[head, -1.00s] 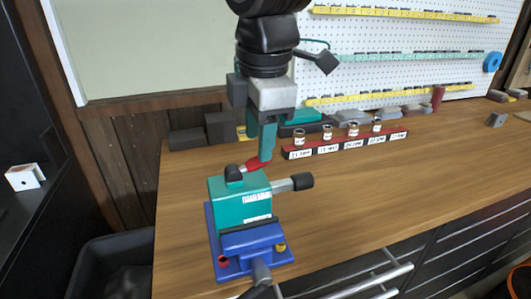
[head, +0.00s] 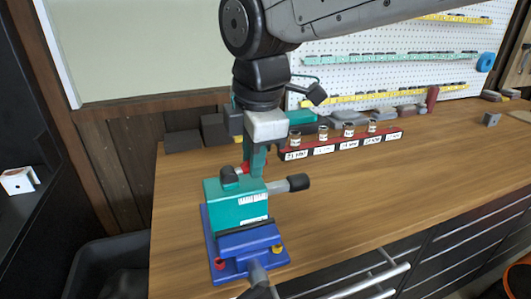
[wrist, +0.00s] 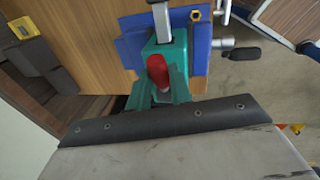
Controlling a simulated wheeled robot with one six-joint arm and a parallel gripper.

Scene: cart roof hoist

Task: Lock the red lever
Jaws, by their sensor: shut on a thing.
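The red lever (head: 245,167) sits at the top of the teal clamp block (head: 236,203), which is on a blue base (head: 243,270) on the bench. My gripper (head: 257,165), with teal fingers, points down at the lever's end and is shut on it. In the wrist view the red lever (wrist: 157,72) shows between the teal fingers (wrist: 158,98). The fingers hide part of the lever in the head view.
A black-ended handle (head: 298,182) sticks out to the right of the block. A red rack (head: 340,146) with several small labelled jars stands behind to the right. The wooden bench (head: 400,195) is clear on the right.

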